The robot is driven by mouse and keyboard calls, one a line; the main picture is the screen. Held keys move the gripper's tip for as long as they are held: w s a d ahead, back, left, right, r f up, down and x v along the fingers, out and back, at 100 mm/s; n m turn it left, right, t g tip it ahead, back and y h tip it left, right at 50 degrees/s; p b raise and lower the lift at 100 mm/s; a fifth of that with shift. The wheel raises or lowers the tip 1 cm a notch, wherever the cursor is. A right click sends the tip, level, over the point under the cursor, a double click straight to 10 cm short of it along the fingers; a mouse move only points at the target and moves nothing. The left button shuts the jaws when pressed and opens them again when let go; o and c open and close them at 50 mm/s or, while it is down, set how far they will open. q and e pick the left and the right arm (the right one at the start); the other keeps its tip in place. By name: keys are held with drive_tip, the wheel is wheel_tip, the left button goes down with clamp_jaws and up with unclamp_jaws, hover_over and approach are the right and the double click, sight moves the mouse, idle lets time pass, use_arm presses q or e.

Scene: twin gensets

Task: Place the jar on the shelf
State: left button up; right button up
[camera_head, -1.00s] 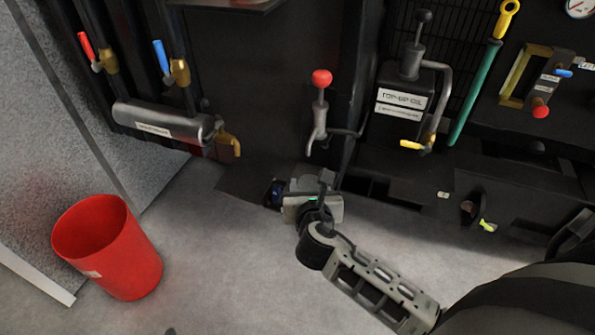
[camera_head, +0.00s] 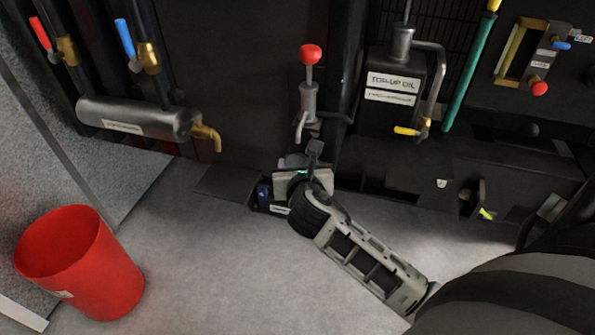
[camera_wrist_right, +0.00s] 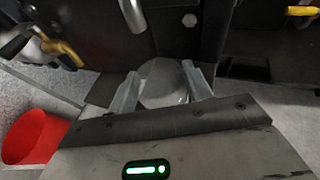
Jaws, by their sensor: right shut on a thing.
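My right gripper (camera_head: 303,172) is low in front of the dark machine, below a red-knobbed hand pump. In the right wrist view, its two pale fingers (camera_wrist_right: 160,90) are closed on the sides of a round grey object (camera_wrist_right: 162,80), which looks like the jar. In the head view the jar is mostly hidden by the gripper and wrist. A low dark plate (camera_head: 222,182) lies just left of the gripper; I cannot tell whether it is the shelf. My left gripper is not in view.
The red-knobbed pump (camera_head: 309,100) stands above the gripper. A top-up oil tank (camera_head: 392,85) is to its right. A grey cylinder with a yellow tap (camera_head: 140,120) is at left. A small blue item (camera_head: 263,193) is beside the gripper. A red bin (camera_head: 85,270) stands on open floor.

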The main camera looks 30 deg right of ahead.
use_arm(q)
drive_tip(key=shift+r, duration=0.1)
use_arm(e)
drive_tip(key=o, duration=1)
drive_tip(key=shift+s+r, duration=0.15)
drive_tip(key=shift+r, duration=0.05)
drive_tip(key=p+v, duration=0.2)
drive_tip(key=v, duration=0.9)
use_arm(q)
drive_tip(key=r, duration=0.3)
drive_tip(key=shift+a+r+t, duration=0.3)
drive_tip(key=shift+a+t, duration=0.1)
use_arm(e)
drive_tip(key=s+a+f+m+y, duration=0.1)
drive_tip(key=s+a+m+y, duration=0.1)
drive_tip(key=m, duration=0.7)
drive_tip(key=s+a+f+m+y, duration=0.2)
drive_tip(key=a+m+y, duration=0.3)
drive_tip(key=m, duration=0.5)
drive_tip(key=s+a+f+m+y, duration=0.1)
drive_tip(key=s+a+m+y, duration=0.2)
drive_tip(key=m, duration=0.6)
drive_tip(key=shift+s+a+f+m+g, duration=0.15)
drive_tip(key=shift+s+a+m+g, duration=0.15)
drive_tip(key=shift+s+a, duration=0.55)
